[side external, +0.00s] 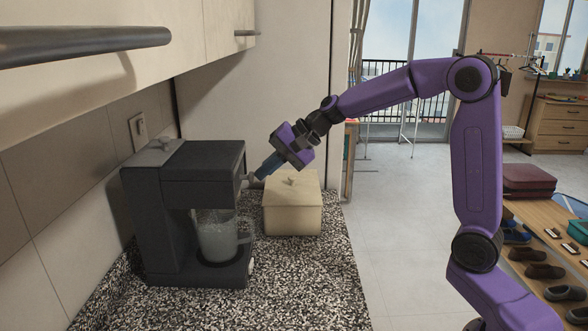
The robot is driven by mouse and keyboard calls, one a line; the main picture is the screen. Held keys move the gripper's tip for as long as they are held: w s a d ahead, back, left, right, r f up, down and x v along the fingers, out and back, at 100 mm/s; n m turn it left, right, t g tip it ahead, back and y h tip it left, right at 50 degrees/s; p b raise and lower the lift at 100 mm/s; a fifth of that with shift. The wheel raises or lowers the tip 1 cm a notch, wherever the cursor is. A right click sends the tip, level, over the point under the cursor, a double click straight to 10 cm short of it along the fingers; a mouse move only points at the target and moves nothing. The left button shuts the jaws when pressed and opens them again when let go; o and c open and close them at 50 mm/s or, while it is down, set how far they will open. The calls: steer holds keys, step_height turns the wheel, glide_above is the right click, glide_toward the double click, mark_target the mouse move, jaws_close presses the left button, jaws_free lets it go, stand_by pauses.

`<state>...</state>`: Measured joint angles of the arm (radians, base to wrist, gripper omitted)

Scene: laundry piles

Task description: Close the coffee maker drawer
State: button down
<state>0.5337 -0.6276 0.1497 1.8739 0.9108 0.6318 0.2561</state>
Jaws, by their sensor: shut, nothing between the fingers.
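The dark grey coffee maker (163,225) stands on the speckled counter at the left. A clear glass mug (218,238) sits in its bay under the brewing head (205,175). No drawer sticking out from the coffee maker can be made out from this side. My gripper (256,177) is shut and empty, angled down and left, with its tips at the front of the brewing head near a small light knob or lever. Whether the tips touch it cannot be told.
A cream lidded box (292,205) stands on the counter (310,275) just right of the coffee maker, below my gripper. Cupboards with a dark bar handle (80,46) hang above at the left. The front right part of the counter is clear. Shoes lie on a wooden rack at the far right.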

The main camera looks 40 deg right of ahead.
steer(key=s+d+f+v, duration=0.1)
steer(key=f+v, duration=0.1)
steer(key=v, duration=1.1)
steer(key=s+a+f+n+g+h, duration=0.1)
steer(key=s+a+f+n+g, duration=0.2)
steer(key=s+a+f+n, duration=0.3)
steer(key=s+a+f+n+g, duration=0.2)
steer(key=s+a+f+n, duration=0.1)
steer(key=s, duration=0.5)
steer(key=s+d+f+n+h, duration=0.1)
steer(key=s+f+n+h, duration=0.1)
steer(key=s+f+n, duration=0.2)
steer(key=s+d+f+n+g+h, duration=0.1)
steer(key=s+f+n+h, duration=0.2)
steer(key=s+n, duration=0.5)
steer(key=s+f, duration=0.1)
steer(key=s, duration=0.3)
steer(key=shift+d+f+n, duration=0.2)
steer(key=shift+d+n, duration=0.05)
steer(key=shift+n, duration=0.05)
